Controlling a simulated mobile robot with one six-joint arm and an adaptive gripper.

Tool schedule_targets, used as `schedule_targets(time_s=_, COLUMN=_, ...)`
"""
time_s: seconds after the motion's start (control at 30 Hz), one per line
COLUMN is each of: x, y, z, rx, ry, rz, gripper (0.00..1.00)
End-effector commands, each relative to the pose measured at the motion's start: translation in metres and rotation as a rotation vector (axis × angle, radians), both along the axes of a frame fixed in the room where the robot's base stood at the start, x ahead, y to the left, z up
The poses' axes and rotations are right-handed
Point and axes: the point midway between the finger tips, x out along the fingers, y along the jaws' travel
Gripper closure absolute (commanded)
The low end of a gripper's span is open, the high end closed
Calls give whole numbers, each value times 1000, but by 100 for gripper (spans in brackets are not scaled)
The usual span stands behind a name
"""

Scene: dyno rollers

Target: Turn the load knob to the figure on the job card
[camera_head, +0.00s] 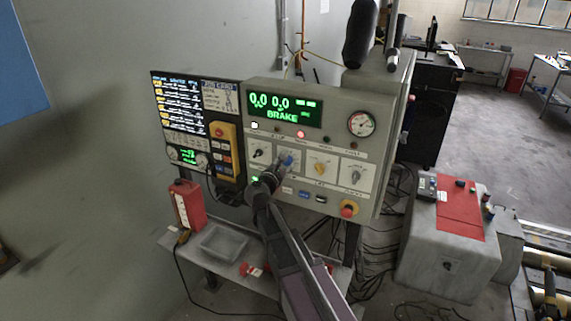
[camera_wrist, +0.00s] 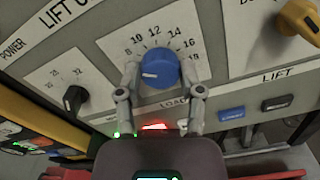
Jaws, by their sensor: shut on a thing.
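The load knob (camera_wrist: 158,66) is a blue round knob on a white dial plate with figures from 8 to 18, with "LOAD" printed below it. In the head view the knob (camera_head: 288,158) shows on the lower row of the console. My gripper (camera_wrist: 161,82) has one finger on each side of the knob and is shut on it. In the head view my gripper (camera_head: 278,168) reaches the panel from below. A white job card (camera_head: 218,97) is on the panel at the left; its figure is too small to read.
A small black knob (camera_wrist: 75,98) is left of the load knob, and a yellow knob (camera_wrist: 300,20) is to its right. A blue button (camera_wrist: 231,113) and a dark button (camera_wrist: 277,103) sit below right. A red emergency button (camera_head: 348,210) is at the console's lower right.

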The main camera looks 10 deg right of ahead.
Motion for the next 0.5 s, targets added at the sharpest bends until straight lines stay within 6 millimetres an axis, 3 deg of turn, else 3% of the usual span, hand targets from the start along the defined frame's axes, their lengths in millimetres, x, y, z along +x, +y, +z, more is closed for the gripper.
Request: schedule_targets(time_s=0.5, x=1, y=-1, z=1, rx=-269, ry=194, rz=-3, gripper=98)
